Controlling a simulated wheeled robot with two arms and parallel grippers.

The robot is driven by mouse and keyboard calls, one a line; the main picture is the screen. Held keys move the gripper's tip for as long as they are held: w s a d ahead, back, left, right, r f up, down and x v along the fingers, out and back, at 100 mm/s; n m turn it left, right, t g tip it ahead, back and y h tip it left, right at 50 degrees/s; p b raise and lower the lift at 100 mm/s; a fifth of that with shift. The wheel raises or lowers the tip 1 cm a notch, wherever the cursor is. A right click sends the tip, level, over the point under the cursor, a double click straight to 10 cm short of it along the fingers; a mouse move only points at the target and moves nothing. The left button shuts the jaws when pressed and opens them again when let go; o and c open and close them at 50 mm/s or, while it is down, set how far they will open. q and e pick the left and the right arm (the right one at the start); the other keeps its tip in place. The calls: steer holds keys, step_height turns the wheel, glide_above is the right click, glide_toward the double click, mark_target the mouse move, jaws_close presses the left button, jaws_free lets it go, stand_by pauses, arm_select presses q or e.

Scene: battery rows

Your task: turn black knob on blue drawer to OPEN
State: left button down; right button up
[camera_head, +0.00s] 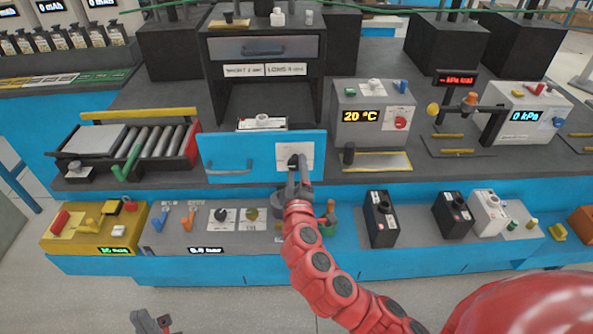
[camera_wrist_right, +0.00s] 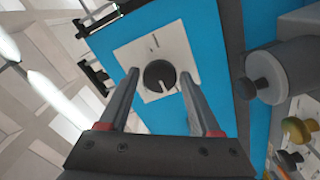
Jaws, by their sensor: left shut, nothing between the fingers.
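The blue drawer (camera_head: 262,177) has a blue front with a handle on its left and a white plate on its right. The black knob (camera_wrist_right: 159,76) is round with a light pointer line and sits on that white plate (camera_wrist_right: 178,52). The plate's lettering is too small to read. My right gripper (camera_head: 298,178) is open in front of the plate. In the right wrist view its two fingers stand apart, one on each side of the knob; contact is not visible. My left gripper (camera_head: 152,323) is shut and empty, low at the bottom left, far from the drawer.
A roller conveyor (camera_head: 155,142) stands left of the drawer and a 20 °C box (camera_head: 374,118) stands right. Below are a yellow panel (camera_head: 85,238), a grey panel with small knobs (camera_head: 178,240) and black boxes (camera_head: 381,222). The floor at the lower left is clear.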

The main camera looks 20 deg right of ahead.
steer(key=shift+o, duration=1.1)
steer(key=shift+s+a, duration=0.15)
steer(key=shift+s, duration=0.2)
steer(key=p+v, duration=0.4)
steer(key=v, duration=1.2)
steer(key=shift+s+p, duration=0.35)
steer(key=shift+p, duration=0.05)
